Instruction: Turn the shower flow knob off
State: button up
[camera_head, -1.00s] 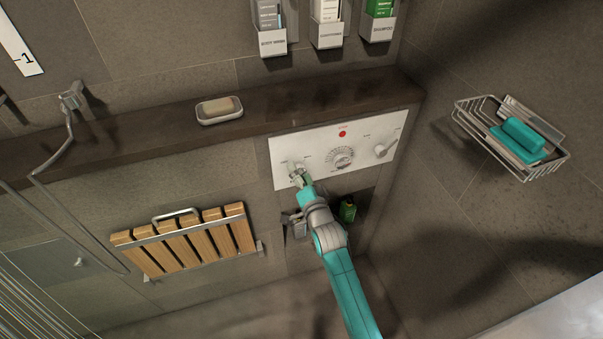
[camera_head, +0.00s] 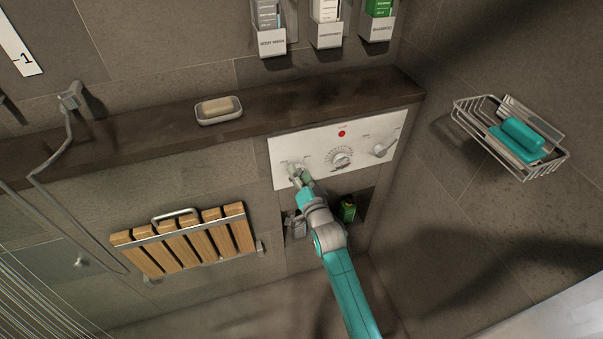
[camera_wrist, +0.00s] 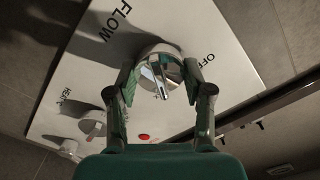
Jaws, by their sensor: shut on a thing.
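The white shower control panel (camera_head: 317,163) is on the wall below the dark ledge. Its left knob, the flow knob (camera_wrist: 158,68), is round chrome with a raised ridge. In the wrist view the panel reads FLOW at upper left of this knob and OFF at its right. The ridge runs roughly up and down in that view, not toward OFF. My gripper (camera_wrist: 160,80) is shut on the flow knob, one finger on each side. In the head view my gripper (camera_head: 301,176) covers part of the knob.
A middle dial (camera_head: 341,158), a right lever knob (camera_head: 381,150) and a red dot (camera_head: 342,133) share the panel. A niche below holds a green bottle (camera_head: 347,211). A soap dish (camera_head: 219,116) sits on the ledge. A folded wooden seat (camera_head: 188,243) is at left.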

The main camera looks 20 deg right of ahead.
jog(key=n, duration=0.4)
jog(key=shift+a+r+n, duration=0.1)
jog(key=shift+r+n, duration=0.2)
jog(key=n, duration=0.3)
jog(key=shift+n, duration=0.4)
jog(key=n, duration=0.3)
jog(key=shift+w+r, duration=0.1)
jog(key=shift+n, duration=1.9)
jog(key=o, duration=1.2)
jog(key=shift+c, duration=0.2)
jog(key=shift+f, duration=0.2)
